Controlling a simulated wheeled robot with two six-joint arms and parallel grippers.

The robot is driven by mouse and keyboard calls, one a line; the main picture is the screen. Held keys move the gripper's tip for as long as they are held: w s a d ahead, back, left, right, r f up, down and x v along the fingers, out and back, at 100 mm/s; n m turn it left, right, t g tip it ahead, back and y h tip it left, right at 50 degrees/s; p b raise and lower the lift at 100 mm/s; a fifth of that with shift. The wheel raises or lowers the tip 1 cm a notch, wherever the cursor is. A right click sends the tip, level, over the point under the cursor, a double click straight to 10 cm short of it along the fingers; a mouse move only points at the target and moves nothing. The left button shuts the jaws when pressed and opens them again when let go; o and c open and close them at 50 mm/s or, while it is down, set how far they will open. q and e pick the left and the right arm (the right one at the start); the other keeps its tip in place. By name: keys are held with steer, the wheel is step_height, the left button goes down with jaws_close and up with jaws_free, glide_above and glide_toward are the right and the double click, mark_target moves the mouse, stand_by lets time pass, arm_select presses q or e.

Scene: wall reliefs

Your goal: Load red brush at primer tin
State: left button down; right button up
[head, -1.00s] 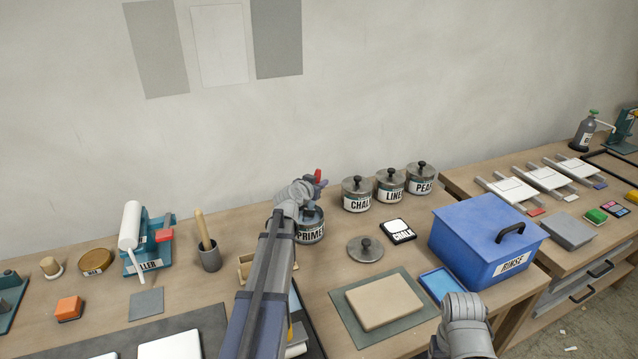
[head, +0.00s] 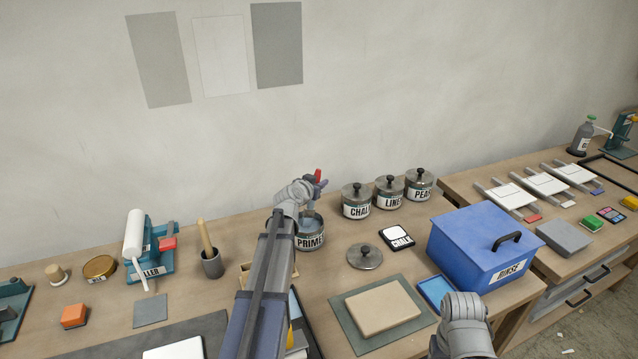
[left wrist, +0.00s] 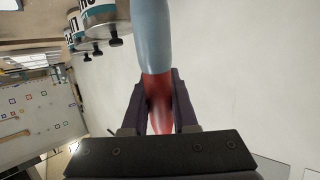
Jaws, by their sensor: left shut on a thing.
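My left gripper (head: 316,184) is shut on the red brush (head: 318,174) above the primer tin (head: 311,240). The brush is upright, its red end poking up above the fingers. A blue-grey part of it shows below, over the tin's mouth; I cannot tell whether its tip is inside. In the left wrist view the red part (left wrist: 158,100) sits between the fingers (left wrist: 158,112), and a thick blue-grey part runs out beyond them. The tin is labelled PRIMER and has no lid on. My right gripper is out of view; only part of my right arm shows.
Lidded CHALK (head: 356,201), LINE (head: 389,193) and PEA-labelled tins (head: 419,185) stand right of the primer tin. A loose lid (head: 365,257) lies in front. A blue RINSE box (head: 480,250) stands right. A pot with a stick (head: 210,262) stands left.

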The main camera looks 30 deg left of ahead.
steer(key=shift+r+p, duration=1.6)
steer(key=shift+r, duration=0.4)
